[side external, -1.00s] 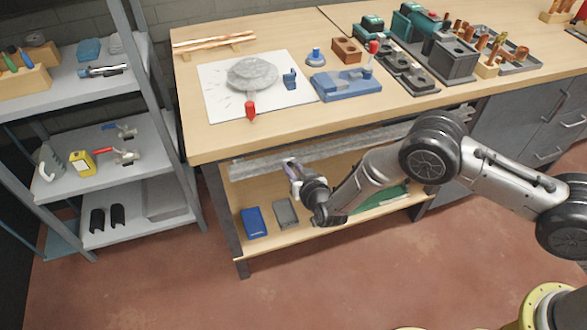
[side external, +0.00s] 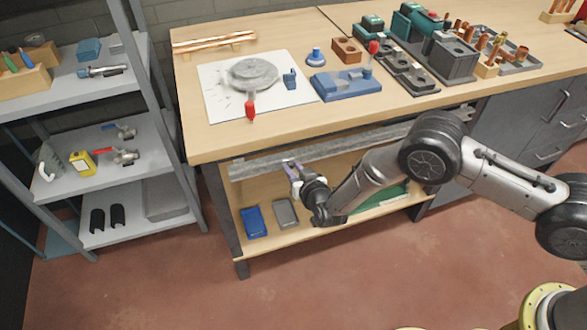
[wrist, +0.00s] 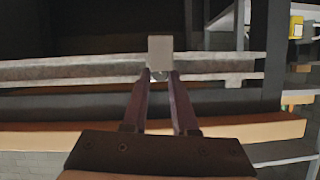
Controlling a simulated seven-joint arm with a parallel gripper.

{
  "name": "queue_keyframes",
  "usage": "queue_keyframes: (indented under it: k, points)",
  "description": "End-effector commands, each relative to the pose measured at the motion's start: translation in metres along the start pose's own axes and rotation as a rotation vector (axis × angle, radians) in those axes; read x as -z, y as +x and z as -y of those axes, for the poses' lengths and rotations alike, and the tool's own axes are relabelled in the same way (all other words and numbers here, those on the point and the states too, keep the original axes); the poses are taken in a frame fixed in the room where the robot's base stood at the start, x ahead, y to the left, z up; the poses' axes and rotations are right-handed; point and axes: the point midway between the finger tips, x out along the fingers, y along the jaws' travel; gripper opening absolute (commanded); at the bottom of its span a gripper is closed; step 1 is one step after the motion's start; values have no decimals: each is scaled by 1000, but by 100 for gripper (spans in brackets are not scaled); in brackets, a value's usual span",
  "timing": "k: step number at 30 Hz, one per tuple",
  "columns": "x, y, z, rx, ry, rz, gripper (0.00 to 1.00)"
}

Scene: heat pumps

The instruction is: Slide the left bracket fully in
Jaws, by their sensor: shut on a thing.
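In the wrist view, a pale square end piece (wrist: 160,50), which I take to be the left bracket's end, stands in front of a long grey rail (wrist: 70,70). My gripper (wrist: 160,76) has its two fingers close together at the piece's edge, shut on it. In the side external view, my gripper (side external: 290,168) is just below the bench top, at the grey rail (side external: 255,167) near its left end. The bracket is hardly visible there, and the fingers hide part of it. How deep the bracket sits cannot be told.
The bench top (side external: 200,145) overhangs my gripper. Below is a lower shelf (side external: 285,235) with a blue box (side external: 253,222) and a grey box (side external: 285,213). A metal shelving unit (side external: 160,160) stands to the left. The floor in front is clear.

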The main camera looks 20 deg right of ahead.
Motion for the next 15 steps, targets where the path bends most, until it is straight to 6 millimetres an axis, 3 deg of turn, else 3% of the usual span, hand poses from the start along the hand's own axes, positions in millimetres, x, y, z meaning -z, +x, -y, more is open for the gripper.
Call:
queue_keyframes:
  k: [15]
  points:
    - [-1,0,4,-91,-224,-1,0]
